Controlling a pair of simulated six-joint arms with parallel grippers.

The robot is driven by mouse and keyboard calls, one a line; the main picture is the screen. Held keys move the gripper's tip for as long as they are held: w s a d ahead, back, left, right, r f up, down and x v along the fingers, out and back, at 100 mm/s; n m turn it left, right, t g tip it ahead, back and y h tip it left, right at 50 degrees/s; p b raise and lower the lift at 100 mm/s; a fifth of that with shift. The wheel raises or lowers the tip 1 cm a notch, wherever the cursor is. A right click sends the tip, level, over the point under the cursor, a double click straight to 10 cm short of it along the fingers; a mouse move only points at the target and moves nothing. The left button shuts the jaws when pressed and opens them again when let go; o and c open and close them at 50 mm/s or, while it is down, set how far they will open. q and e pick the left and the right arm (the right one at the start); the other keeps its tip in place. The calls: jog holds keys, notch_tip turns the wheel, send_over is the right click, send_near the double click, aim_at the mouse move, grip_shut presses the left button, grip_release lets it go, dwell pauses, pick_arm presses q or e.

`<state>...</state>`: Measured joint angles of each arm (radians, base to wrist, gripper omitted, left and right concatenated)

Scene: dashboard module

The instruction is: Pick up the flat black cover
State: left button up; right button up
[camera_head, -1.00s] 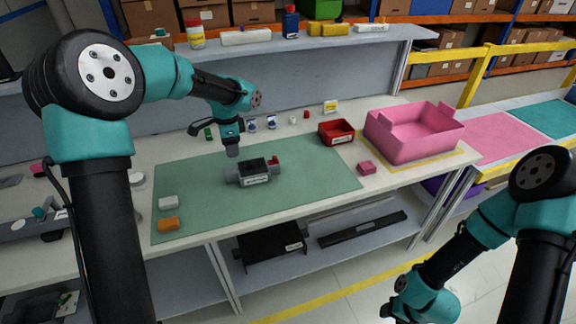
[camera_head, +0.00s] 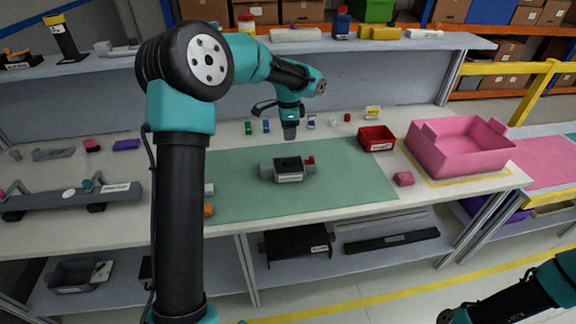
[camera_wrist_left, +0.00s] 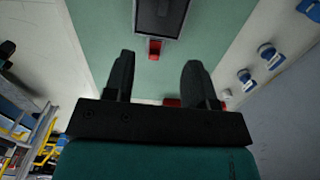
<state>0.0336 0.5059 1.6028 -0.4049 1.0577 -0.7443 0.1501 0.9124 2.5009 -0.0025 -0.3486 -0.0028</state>
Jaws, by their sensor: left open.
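A grey module (camera_head: 289,178) with a black panel on top (camera_head: 288,163) and a red part at its right end sits on the green mat. Its dark face also shows at the top of the left wrist view (camera_wrist_left: 160,14). A dark flat piece (camera_head: 290,243) with a white label lies on the lower shelf; I cannot tell whether this or the module's black panel is the cover. My left gripper (camera_head: 290,136) is above the mat, just behind the module. Its fingers (camera_wrist_left: 158,68) are apart and empty. My right arm is at the lower right; its jaws are not clear.
A long black bar (camera_head: 390,239) lies on the lower shelf. A red bin (camera_head: 377,138), a pink tote (camera_head: 460,150) and a pink block (camera_head: 403,179) stand right of the mat (camera_head: 340,200). Small parts line the back. A long dark assembly (camera_head: 70,201) lies left.

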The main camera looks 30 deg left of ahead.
pick_arm(q)
send_over(288, 160)
notch_tip(288, 160, down, 8)
jog(key=shift+s+d+r, duration=0.1)
dwell(0.4)
jog(key=shift+f, duration=2.6)
jog(key=shift+c, duration=0.5)
grip_shut()
